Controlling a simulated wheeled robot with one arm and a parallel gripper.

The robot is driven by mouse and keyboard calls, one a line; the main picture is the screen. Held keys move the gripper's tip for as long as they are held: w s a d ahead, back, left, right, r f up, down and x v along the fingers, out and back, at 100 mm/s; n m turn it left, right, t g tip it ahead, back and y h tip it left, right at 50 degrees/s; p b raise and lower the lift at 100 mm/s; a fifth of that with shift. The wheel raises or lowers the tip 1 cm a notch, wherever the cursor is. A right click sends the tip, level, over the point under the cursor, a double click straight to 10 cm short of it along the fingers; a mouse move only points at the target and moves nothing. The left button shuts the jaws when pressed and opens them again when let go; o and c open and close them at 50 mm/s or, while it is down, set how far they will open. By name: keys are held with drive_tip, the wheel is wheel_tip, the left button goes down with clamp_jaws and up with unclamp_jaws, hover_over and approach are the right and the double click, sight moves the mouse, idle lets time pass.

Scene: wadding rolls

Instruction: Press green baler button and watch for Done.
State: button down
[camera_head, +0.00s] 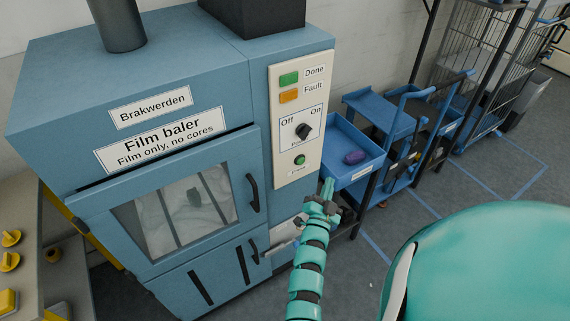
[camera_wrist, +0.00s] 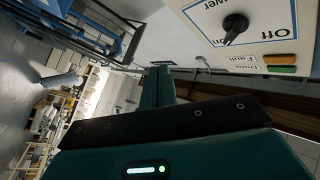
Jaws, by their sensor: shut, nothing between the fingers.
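The blue film baler (camera_head: 160,70) stands at left with a cream control panel (camera_head: 284,117) on its right front. The green button (camera_head: 299,160) sits low on the panel, above a small label too small to read. The green Done lamp (camera_head: 289,79) and orange Fault lamp (camera_head: 289,96) are at the top; I cannot tell if either is lit. A black Off/On power knob (camera_head: 303,131) sits between. My gripper (camera_head: 327,186) is shut and empty, just right of and below the button in the picture. In the wrist view, the fingers (camera_wrist: 162,68) point past the panel; the button is not visible there.
The baler's window door (camera_head: 180,207) is shut, with pale film behind it. Blue carts (camera_head: 385,115), one holding a purple item (camera_head: 354,157), stand right of the baler. A counter with yellow knobs (camera_head: 10,260) is at left. Grey floor (camera_head: 450,187) is open at right.

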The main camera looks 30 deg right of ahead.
sight(301, 160)
drive_tip(key=w+f+y, duration=0.1)
drive_tip(key=a+f+y, duration=0.1)
drive_tip(key=f, duration=0.1)
drive_tip(key=shift+w+n, duration=0.35)
drive_tip(key=shift+n, duration=0.05)
drive_tip(key=w, duration=0.8)
drive_tip(key=shift+w+a, duration=0.3)
drive_tip(key=shift+w, duration=0.05)
drive_tip(key=shift+w, duration=0.1)
idle(1.7)
drive_tip(key=shift+w+r, duration=0.1)
drive_tip(key=shift+w, duration=0.25)
